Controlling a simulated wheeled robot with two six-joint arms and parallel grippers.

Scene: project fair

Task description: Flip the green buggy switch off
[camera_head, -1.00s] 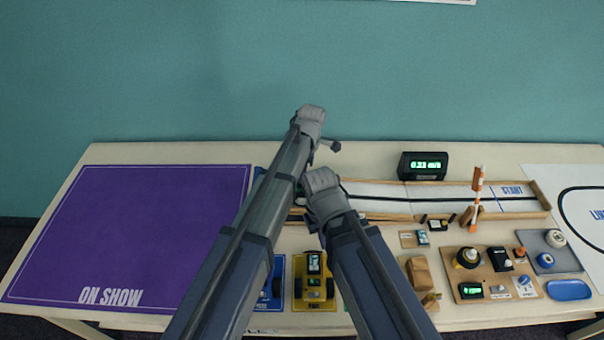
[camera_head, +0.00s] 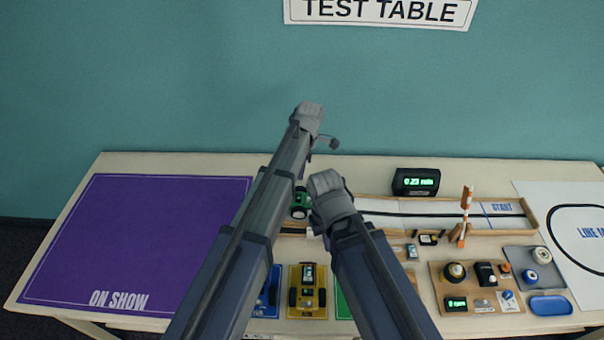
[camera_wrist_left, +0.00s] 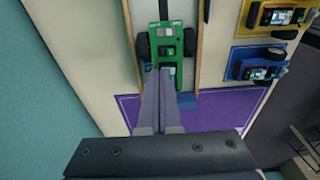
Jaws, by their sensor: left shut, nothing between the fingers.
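The green buggy (camera_head: 300,205) shows only in part between my two arms in the head view, standing at the left end of the track. In the left wrist view the green buggy (camera_wrist_left: 164,32) shows from above, with black wheels and small dark parts on its deck. My left gripper (camera_wrist_left: 162,70) is shut and empty, its fingertips over the near end of the deck. Whether they touch it, and which way the switch lies, I cannot tell. In the head view my left arm hides most of that gripper. My right arm is beside the buggy; its fingers are hidden.
A yellow buggy (camera_head: 307,292) and a partly hidden blue one (camera_head: 268,292) stand at the front edge. The walled track (camera_head: 385,219) runs right, with a display (camera_head: 415,182) behind it. A parts board (camera_head: 470,303) lies at right. The purple mat (camera_head: 140,235) is bare.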

